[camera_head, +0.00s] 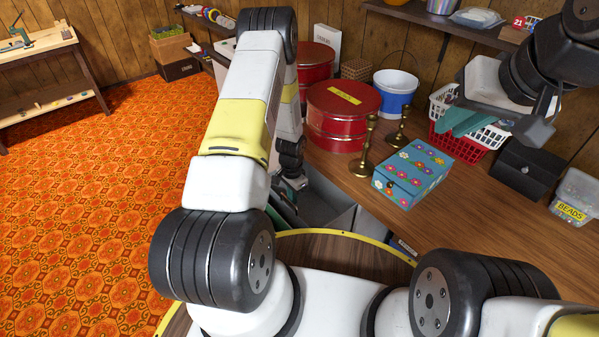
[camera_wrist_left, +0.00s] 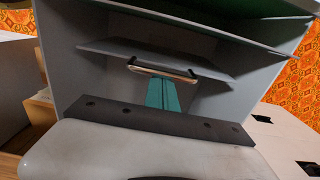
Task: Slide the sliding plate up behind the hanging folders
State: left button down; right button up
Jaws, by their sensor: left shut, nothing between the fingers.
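In the left wrist view, the grey sliding plate (camera_wrist_left: 115,50) stands across the inside of a grey metal drawer, with a bar handle (camera_wrist_left: 163,71) on its face. The green hanging folders (camera_wrist_left: 240,35) show as an edge along the top, beyond the plate. My left gripper (camera_wrist_left: 163,82) has its teal fingers shut together and empty, with the tips just below the handle. I cannot tell whether they touch it. In the head view the grey drawer (camera_head: 335,214) is partly hidden by my left arm. My right gripper (camera_head: 468,122) is over the baskets; its finger opening is unclear.
On the wooden bench (camera_head: 480,215) stand red tins (camera_head: 342,115), brass candlesticks (camera_head: 366,150), a flowered blue box (camera_head: 412,172), a blue and white bucket (camera_head: 396,92), baskets (camera_head: 458,147) and a bead box (camera_head: 575,195). The orange carpet (camera_head: 90,210) at left is clear.

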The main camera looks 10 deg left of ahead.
pick_arm(q)
jog(key=shift+s+a, duration=0.15)
jog(key=shift+a, duration=0.05)
jog(key=shift+s+a, duration=0.2)
jog(key=shift+s, duration=0.1)
jog(key=shift+s+a, duration=0.1)
dwell(0.6)
jog(key=shift+s+a, duration=0.2)
jog(key=shift+s, duration=0.2)
dwell(0.3)
jog(key=shift+s+a, duration=0.25)
jog(key=shift+a, duration=0.05)
jog(key=shift+s+a, duration=0.1)
jog(key=shift+s, duration=0.05)
dwell(0.3)
jog(key=shift+s+a, duration=0.25)
jog(key=shift+s, duration=0.05)
dwell(0.5)
